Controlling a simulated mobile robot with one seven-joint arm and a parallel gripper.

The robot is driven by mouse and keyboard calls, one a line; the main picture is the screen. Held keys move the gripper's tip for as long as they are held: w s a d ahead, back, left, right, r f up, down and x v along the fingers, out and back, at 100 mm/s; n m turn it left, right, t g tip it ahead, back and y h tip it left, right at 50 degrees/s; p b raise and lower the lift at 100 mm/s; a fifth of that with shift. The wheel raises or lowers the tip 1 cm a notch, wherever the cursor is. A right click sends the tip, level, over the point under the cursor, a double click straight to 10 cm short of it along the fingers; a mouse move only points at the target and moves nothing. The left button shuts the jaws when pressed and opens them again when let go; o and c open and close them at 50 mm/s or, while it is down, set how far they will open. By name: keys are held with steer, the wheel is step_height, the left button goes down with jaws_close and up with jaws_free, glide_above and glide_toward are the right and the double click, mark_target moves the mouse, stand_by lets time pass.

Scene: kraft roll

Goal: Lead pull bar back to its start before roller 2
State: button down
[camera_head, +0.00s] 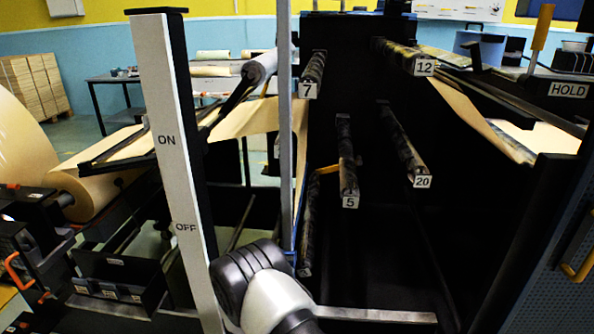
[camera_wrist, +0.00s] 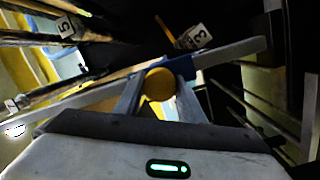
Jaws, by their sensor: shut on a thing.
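A long pale grey bar, which looks like the pull bar (camera_head: 286,130), stands upright in the middle of the head view, with a small blue fitting near its low end. In the wrist view the bar (camera_wrist: 232,54) runs diagonally behind my fingers, with a blue bracket (camera_wrist: 186,67) on it. My gripper (camera_wrist: 160,90) is shut on a round yellow knob (camera_wrist: 160,84) at this bracket. In the head view my dark and white wrist hides the gripper and the grip. I see no label reading 2; a label 3 (camera_wrist: 197,36) shows beyond the bar.
Rollers marked 7 (camera_head: 313,75), 5 (camera_head: 347,160), 12 (camera_head: 405,55) and 20 (camera_head: 405,145) jut from the dark frame. Brown paper (camera_head: 250,118) runs from the big roll (camera_head: 35,140) toward roller 7 and down. A white ON/OFF post (camera_head: 170,150) stands left of my arm.

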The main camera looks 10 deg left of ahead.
steer(key=d+r+p, duration=0.2)
steer(key=r+p, duration=0.8)
steer(key=r, duration=0.7)
steer(key=d+r+p, duration=0.2)
steer(key=r+p, duration=0.8)
steer(key=r, duration=0.6)
steer(key=shift+r, duration=0.35)
steer(key=shift+w, duration=0.1)
steer(key=r+p, duration=0.1)
steer(key=a+r+p, duration=0.1)
steer(key=r, duration=0.1)
steer(key=a+r, duration=0.1)
steer(key=r, duration=0.1)
steer(key=shift+a+p, duration=0.1)
steer(key=shift+p, duration=0.3)
steer(key=shift+a+r, duration=0.2)
steer(key=shift+a, duration=0.7)
steer(key=shift+a+r, duration=0.2)
steer(key=shift+a, duration=0.7)
steer(key=shift+a+r, duration=0.2)
steer(key=shift+a, duration=0.7)
